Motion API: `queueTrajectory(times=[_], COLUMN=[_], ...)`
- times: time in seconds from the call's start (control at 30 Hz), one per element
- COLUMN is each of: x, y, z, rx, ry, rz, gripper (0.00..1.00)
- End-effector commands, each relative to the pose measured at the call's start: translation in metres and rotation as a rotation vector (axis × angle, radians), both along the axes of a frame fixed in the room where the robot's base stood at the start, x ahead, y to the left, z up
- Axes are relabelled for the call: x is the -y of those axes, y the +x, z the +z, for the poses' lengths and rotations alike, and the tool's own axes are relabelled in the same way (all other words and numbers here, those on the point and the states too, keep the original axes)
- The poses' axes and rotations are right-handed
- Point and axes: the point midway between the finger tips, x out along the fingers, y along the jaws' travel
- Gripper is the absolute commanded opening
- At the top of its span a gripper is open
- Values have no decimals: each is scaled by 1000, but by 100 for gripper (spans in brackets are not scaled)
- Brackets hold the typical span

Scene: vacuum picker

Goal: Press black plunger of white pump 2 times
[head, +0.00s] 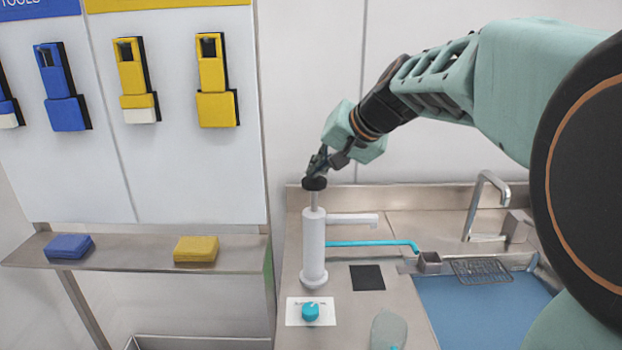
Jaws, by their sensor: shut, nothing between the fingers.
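The white pump (313,245) stands upright on the steel counter, with a spout pointing right. Its black plunger (314,184) sits on top of a grey rod that shows above the white body, so the plunger is raised. My gripper (316,172) is shut and empty, pointing down at the top of the plunger. Its fingertips look to be at or touching the plunger; the exact contact is too small to tell.
A cyan tube (372,243) runs right from behind the pump. A white card with a cyan knob (311,312), a black square (367,278) and a clear container (388,330) lie in front. A sink (485,308) with a faucet (486,195) is at right.

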Motion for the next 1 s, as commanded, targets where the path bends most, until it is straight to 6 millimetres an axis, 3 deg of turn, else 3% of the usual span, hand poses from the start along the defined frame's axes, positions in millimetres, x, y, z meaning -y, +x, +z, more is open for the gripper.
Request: queueTrajectory(times=[1.0], x=[0], y=[0], z=[-14], rx=[-3], ry=[-1], rz=[1], gripper=[0])
